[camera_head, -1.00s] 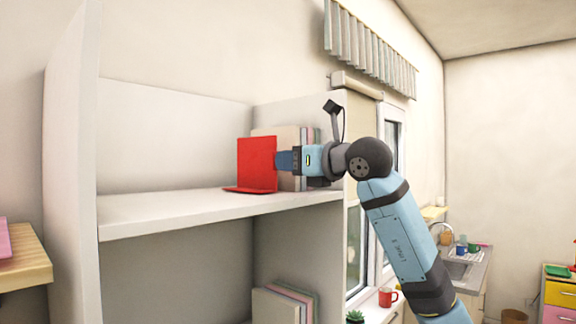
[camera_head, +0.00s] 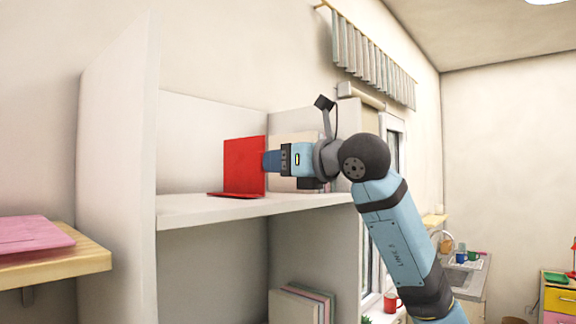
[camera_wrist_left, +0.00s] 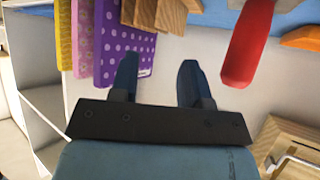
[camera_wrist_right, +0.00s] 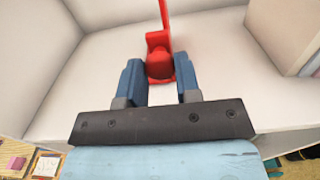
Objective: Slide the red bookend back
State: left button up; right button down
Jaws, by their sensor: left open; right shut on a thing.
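The red bookend (camera_head: 244,165) stands upright on the upper shelf (camera_head: 215,212), its flat foot near the shelf's front edge. My right gripper (camera_head: 266,161) reaches in from the right and is shut on the bookend. The right wrist view shows a red block of the bookend (camera_wrist_right: 159,64) between the two blue fingers. Pale books (camera_head: 295,150) stand behind my right gripper, partly hidden by it. My left gripper (camera_wrist_left: 158,75) shows only in the left wrist view, open, with nothing between its fingers.
The shelf's left panel (camera_head: 115,160) stands left of the bookend, with bare shelf between. More books (camera_head: 295,305) stand on the lower shelf. A wooden wall shelf (camera_head: 75,262) with a pink thing is at far left. Spotted purple (camera_wrist_left: 125,50) and other items hang near my left gripper.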

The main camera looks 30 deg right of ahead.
pick_arm(q)
jog(key=shift+d, duration=0.1)
pick_arm(e)
jog(key=shift+d, duration=0.15)
jog(key=c, duration=0.8)
grip_release()
pick_arm(q)
jog(key=f+b, duration=0.3)
jog(key=b, duration=0.1)
jog(key=shift+d+f, duration=0.3)
jog(key=shift+f, duration=0.05)
jog(key=shift+a, duration=0.1)
pick_arm(e)
jog(key=v, duration=1.3)
jog(key=shift+s, duration=0.4)
pick_arm(q)
jog(key=shift+a+f, duration=0.1)
jog(key=shift+f, duration=0.05)
